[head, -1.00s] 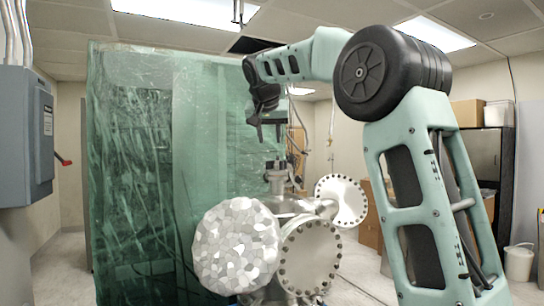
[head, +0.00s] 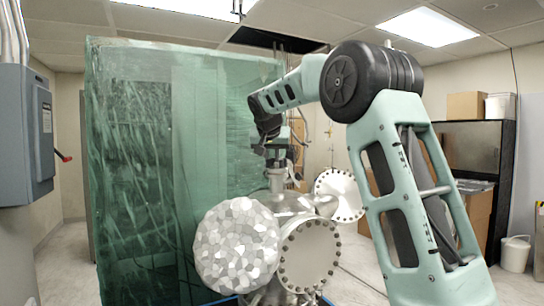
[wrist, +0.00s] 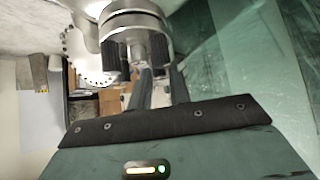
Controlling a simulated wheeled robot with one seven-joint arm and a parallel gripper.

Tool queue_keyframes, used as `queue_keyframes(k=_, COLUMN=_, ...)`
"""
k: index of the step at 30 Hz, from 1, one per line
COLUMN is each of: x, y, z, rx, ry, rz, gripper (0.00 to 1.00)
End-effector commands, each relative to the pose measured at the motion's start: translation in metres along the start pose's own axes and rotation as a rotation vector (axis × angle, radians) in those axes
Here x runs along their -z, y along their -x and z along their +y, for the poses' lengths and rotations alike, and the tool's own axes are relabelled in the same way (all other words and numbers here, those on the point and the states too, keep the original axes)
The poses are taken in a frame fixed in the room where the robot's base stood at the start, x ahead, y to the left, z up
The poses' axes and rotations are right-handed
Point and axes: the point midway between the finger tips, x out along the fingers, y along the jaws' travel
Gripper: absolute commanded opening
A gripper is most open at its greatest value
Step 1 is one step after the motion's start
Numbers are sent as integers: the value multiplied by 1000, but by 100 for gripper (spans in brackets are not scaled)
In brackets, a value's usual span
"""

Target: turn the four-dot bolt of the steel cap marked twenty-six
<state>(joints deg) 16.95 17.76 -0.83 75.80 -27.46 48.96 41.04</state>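In the head view my gripper (head: 278,152) hangs just above a narrow upright steel port (head: 277,180) on top of the vacuum chamber (head: 290,204). In the wrist view a round steel cap with a stepped rim (wrist: 135,20) lies at the top of the picture. My gripper (wrist: 138,55) shows there as two dark finger pads set apart, close under the cap's rim. I see nothing held between them. Contact with the cap cannot be made out. The number twenty-six, the dot marks and the four-dot bolt are not readable in either view.
Big bolted flanges (head: 310,252) and (head: 338,195) and a faceted silver disc (head: 237,245) surround the port. A green translucent curtain (head: 130,170) stands behind on the left. A grey wall box (head: 22,135) is far left. Boxes and a bucket (head: 516,253) are at right.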

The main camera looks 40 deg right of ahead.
Motion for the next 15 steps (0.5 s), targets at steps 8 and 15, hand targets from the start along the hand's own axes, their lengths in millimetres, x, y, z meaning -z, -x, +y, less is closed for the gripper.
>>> queue_keyframes(k=8, x=0, y=0, z=0, rx=2, ry=2, rz=0, gripper=0)
queue_keyframes(k=15, x=1, y=1, z=2, rx=41, ry=39, rz=1, gripper=0)
